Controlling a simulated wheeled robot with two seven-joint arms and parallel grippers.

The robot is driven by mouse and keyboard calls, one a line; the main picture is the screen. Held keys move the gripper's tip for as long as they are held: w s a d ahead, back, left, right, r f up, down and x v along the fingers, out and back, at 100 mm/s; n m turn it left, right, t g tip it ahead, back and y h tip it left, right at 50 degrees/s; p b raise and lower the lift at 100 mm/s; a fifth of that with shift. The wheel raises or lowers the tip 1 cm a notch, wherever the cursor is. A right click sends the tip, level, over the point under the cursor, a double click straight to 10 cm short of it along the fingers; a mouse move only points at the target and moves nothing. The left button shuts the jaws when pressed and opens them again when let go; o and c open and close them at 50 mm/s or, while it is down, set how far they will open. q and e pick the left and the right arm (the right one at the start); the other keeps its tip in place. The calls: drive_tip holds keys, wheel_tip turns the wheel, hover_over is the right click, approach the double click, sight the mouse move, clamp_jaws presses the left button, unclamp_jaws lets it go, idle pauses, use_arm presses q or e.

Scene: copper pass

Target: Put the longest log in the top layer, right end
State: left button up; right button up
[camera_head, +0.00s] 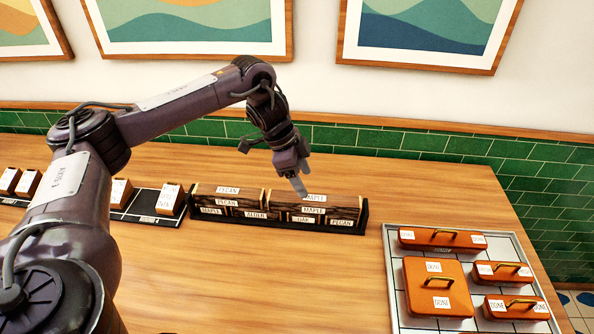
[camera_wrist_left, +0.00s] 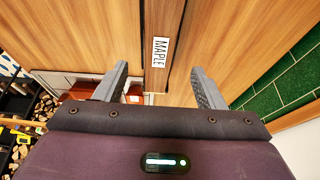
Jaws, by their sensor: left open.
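A black rack (camera_head: 362,222) on the table holds split logs with white name labels. Its upper left log (camera_head: 225,196) is labelled PECAN on top. Its upper right log (camera_head: 330,202) is labelled MAPLE on top and reaches near the rack's right end. Lower labels read MAPLE, ALDER, OAK and PECAN. My left gripper (camera_head: 297,186) is open over the upper right log, pointing down. In the left wrist view, the MAPLE log (camera_wrist_left: 157,75) runs between the spread fingers (camera_wrist_left: 160,82); no contact is clear. My right gripper is out of view.
Left of the rack, a black tray (camera_head: 145,217) holds short labelled wood blocks (camera_head: 171,199). At right, a pale tray (camera_head: 396,262) carries several orange lidded boxes (camera_head: 440,275). The table in front of the rack is clear. A green tiled wall stands behind.

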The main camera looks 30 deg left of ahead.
use_arm(q)
drive_tip(key=shift+v, duration=1.95)
